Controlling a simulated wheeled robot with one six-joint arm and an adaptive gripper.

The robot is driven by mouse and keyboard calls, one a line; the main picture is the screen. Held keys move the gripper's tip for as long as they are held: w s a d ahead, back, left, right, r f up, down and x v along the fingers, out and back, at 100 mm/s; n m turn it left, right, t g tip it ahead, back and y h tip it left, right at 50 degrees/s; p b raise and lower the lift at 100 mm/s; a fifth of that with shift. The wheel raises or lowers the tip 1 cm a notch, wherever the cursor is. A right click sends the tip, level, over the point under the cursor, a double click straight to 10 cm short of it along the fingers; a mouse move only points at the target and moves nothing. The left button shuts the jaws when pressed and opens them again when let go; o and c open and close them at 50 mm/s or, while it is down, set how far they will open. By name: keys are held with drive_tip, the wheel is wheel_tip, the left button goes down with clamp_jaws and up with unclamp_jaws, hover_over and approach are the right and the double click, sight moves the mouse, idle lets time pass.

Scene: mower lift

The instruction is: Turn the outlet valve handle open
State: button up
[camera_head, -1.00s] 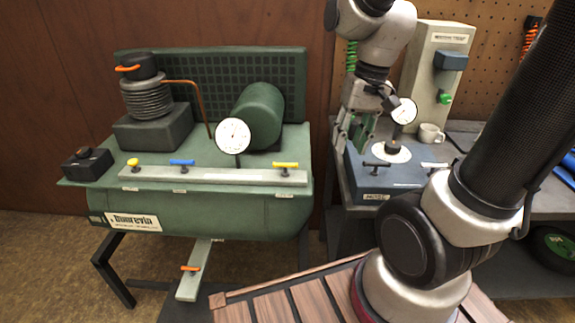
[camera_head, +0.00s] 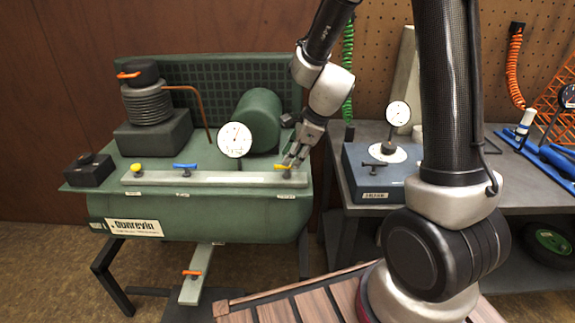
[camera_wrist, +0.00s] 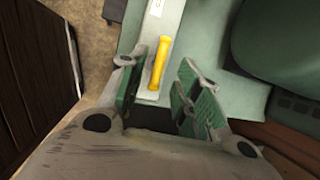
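A yellow bar handle (camera_head: 283,167) sits at the right end of the pale valve strip (camera_head: 225,179) on the green compressor (camera_head: 190,218). The label below it is too small to read, so I cannot confirm it is the outlet. My gripper (camera_head: 293,160) is right at this handle and partly covers it. In the wrist view, the yellow handle (camera_wrist: 159,62) shows in the gap between the green-padded fingers of my gripper (camera_wrist: 158,88). The fingers are apart, and neither visibly touches the handle.
A blue lever (camera_head: 185,166) and a yellow knob (camera_head: 137,168) sit further left on the strip. A white dial gauge (camera_head: 235,139) stands just left of my gripper. A green cylinder (camera_head: 258,118) is behind. A blue box with a gauge (camera_head: 378,180) stands on the right bench.

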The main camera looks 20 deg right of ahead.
sight(287, 170)
drive_tip(key=x, duration=0.4)
drive_tip(key=shift+a+f, duration=0.1)
drive_tip(key=shift+f, duration=0.1)
clamp_jaws()
